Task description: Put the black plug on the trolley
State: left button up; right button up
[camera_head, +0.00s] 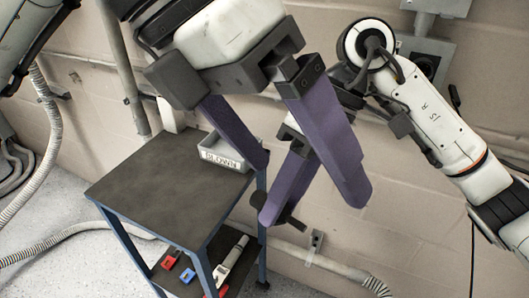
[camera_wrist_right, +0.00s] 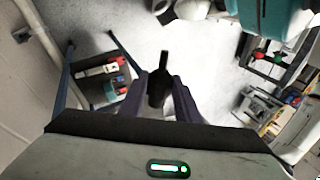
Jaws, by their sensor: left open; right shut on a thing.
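The black plug (camera_wrist_right: 158,84) is between the two purple fingers of my right gripper (camera_wrist_right: 161,100) in the right wrist view, its narrow end pointing away. In the head view my right gripper (camera_head: 275,215) reaches in from the right, with a small dark part of the plug (camera_head: 295,224) showing at its fingertips. It is beside the right edge of the trolley (camera_head: 145,190), apart from the dark top. My left gripper (camera_head: 308,180) is open and empty, high in front of the trolley, and partly covers the right gripper.
A grey tray labelled BLOWN (camera_head: 222,160) stands at the trolley top's back right corner. The rest of the top is clear. The lower shelf holds a red block (camera_head: 169,261), a blue block (camera_head: 187,275) and a white item (camera_head: 233,262). A wall with conduits is behind.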

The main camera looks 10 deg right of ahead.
pick_arm(q)
jog(key=w+f+t+y, duration=0.1)
jog(key=f, duration=0.3)
jog(key=w+f+t+y, duration=0.1)
jog(key=w+f, duration=0.1)
jog(key=f, duration=0.3)
jog(key=w+f+t+y, duration=0.1)
jog(key=w+f, duration=0.1)
jog(key=f, duration=0.2)
jog(key=shift+w+d+f+y, duration=0.15)
jog(key=shift+d+f+y, duration=0.15)
jog(key=shift+d+f, duration=0.05)
jog(key=c, duration=1)
jog(key=shift+c, duration=1.2)
pick_arm(e)
jog(key=o, duration=1.3)
